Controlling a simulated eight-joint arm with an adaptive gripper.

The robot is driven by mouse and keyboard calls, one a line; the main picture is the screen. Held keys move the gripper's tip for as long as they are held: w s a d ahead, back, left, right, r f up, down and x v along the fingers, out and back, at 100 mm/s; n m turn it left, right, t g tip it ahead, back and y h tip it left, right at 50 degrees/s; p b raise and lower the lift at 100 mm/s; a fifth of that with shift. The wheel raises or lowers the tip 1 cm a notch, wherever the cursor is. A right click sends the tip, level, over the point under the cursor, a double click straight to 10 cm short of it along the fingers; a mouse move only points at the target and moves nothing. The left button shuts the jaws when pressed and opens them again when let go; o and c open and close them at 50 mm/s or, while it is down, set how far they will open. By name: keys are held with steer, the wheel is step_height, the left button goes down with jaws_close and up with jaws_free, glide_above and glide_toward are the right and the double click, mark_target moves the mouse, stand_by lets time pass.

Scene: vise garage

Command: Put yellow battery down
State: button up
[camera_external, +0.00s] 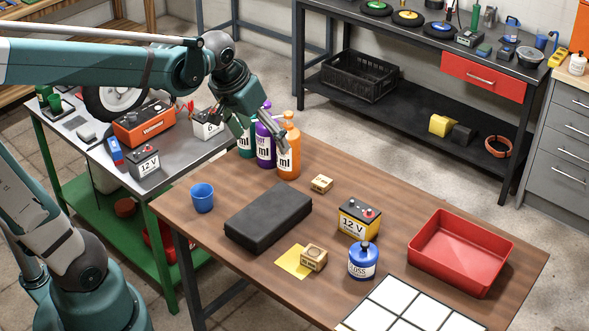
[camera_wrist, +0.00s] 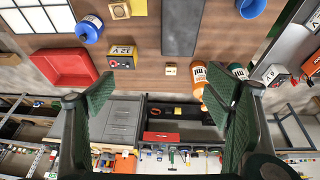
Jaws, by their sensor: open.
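The yellow battery (camera_external: 359,220), with a white 12 V label and dark terminals on top, stands upright on the brown wooden table (camera_external: 215,238). It also shows in the wrist view (camera_wrist: 122,57), at upper left of centre. My gripper (camera_external: 262,132) is raised by the bottles at the table's far left corner, well away from the battery. In the wrist view my gripper (camera_wrist: 160,90) has its two green-padded fingers wide apart with nothing between them.
Orange (camera_external: 289,150), purple and teal bottles stand close to my gripper. A black case (camera_external: 268,217), blue cup (camera_external: 202,198), blue bottle (camera_external: 362,262), small boxes and red tray (camera_external: 461,252) share the table. Bare wood lies between the case and battery.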

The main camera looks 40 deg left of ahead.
steer(key=s+a+t, duration=0.2)
steer(key=s+a, duration=0.3)
steer(key=s, duration=0.7)
steer(key=shift+a+f+t, duration=0.2)
steer(key=shift+f+t, duration=0.1)
